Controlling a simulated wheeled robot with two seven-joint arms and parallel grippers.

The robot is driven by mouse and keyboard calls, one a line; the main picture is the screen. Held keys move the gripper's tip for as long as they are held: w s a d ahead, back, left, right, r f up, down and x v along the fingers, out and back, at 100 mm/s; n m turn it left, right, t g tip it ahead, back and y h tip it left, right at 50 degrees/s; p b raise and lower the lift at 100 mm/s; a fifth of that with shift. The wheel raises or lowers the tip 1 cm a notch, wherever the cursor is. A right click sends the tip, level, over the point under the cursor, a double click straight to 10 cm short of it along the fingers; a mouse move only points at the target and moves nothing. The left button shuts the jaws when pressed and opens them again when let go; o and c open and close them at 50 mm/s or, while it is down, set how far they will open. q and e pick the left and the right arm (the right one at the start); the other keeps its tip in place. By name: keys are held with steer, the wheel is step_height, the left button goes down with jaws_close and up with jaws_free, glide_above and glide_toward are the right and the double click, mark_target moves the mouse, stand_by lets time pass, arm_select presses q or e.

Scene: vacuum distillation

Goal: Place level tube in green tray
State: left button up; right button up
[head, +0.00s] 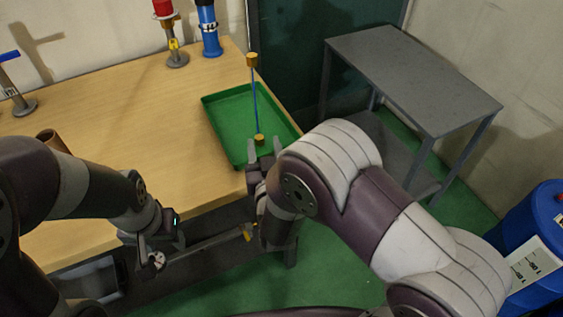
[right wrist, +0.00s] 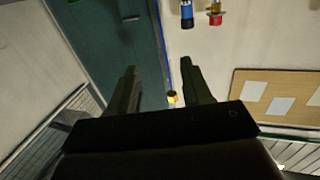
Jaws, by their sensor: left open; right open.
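The level tube (head: 256,100) is a thin blue tube with a gold-brown fitting at each end. In the head view it looks upright or slightly tilted, over the green tray (head: 222,141) on the wooden table. I cannot tell whether its lower end touches the tray. My right gripper (head: 264,158) is open, just below and in front of the lower fitting. In the right wrist view the tube's blue line and a gold fitting (right wrist: 172,97) show between the open fingers (right wrist: 158,82). My left gripper (head: 150,260) is open and empty, low at the table's front edge.
The wooden table (head: 130,110) has clear room left of the tray. A red-topped fitting (head: 172,35), a blue fitting (head: 209,30) and a grey-based stand (head: 18,95) are at the back and left. A grey side table (head: 410,75) and a blue barrel (head: 540,235) stand right.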

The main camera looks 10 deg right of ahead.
steer(key=s+d+f+g, duration=0.3)
steer(key=d+f+g, duration=0.1)
steer(key=d+g, duration=0.4)
steer(key=s+d+g, duration=0.3)
steer(key=s+g, duration=0.1)
steer(key=s, duration=0.3)
steer(key=s+d+g, duration=0.4)
steer(key=s, duration=0.4)
steer(key=shift+r+g, duration=0.3)
steer(key=shift+a, duration=0.1)
